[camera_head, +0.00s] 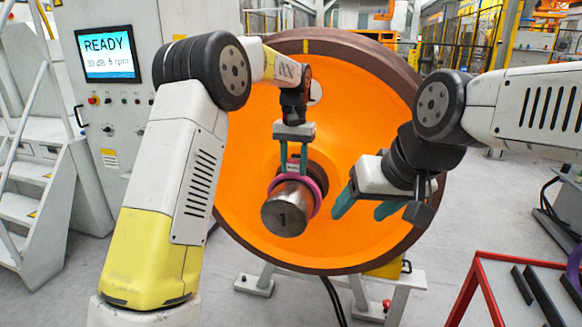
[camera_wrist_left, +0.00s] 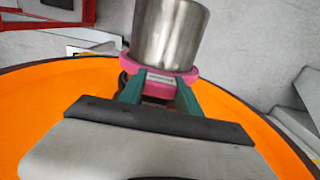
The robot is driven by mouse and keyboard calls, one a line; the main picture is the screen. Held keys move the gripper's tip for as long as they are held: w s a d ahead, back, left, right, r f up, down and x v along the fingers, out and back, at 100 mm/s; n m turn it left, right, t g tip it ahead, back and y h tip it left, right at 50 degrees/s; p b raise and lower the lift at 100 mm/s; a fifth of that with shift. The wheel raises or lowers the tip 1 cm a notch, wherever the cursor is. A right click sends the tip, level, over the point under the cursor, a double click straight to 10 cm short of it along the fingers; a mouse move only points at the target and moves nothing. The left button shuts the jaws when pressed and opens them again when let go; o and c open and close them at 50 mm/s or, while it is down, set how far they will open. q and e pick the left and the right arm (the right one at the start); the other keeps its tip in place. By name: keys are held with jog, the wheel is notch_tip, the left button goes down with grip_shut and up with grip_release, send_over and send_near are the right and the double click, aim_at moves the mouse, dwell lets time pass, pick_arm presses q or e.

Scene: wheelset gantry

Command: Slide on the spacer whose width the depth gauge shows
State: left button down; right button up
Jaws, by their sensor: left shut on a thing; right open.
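A pink ring spacer (camera_head: 320,198) is around the steel axle end (camera_head: 285,213), a little behind its front face; it also shows in the left wrist view (camera_wrist_left: 190,74). The axle (camera_wrist_left: 170,32) sticks out of the orange wheel (camera_head: 255,110). My left gripper (camera_head: 293,166) is shut on the spacer's top edge, its green fingers (camera_wrist_left: 158,88) on either side of a small label. Whether the spacer touches anything behind is hidden. My right gripper (camera_head: 368,208) is open and empty, right of the axle. No depth gauge is recognisable in these views.
A red-edged stand (camera_head: 480,263) with dark bars is at the lower right, with a purple ring (camera_head: 574,268) at the picture edge. A control cabinet with a READY screen (camera_head: 107,54) and steps (camera_head: 35,190) are at the left. The wheel rests on a light frame (camera_head: 395,285).

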pick_arm(q)
jog(key=shift+w+d, duration=0.15)
jog(key=shift+w, duration=0.35)
jog(key=shift+w+d, duration=0.1)
jog(key=shift+w, duration=0.25)
jog(key=shift+w+d, duration=0.25)
jog(key=shift+w, duration=0.4)
jog(key=c, duration=0.8)
grip_release()
jog(key=shift+o, duration=0.2)
notch_tip(320, 180, up, 8)
jog(key=shift+f, duration=0.1)
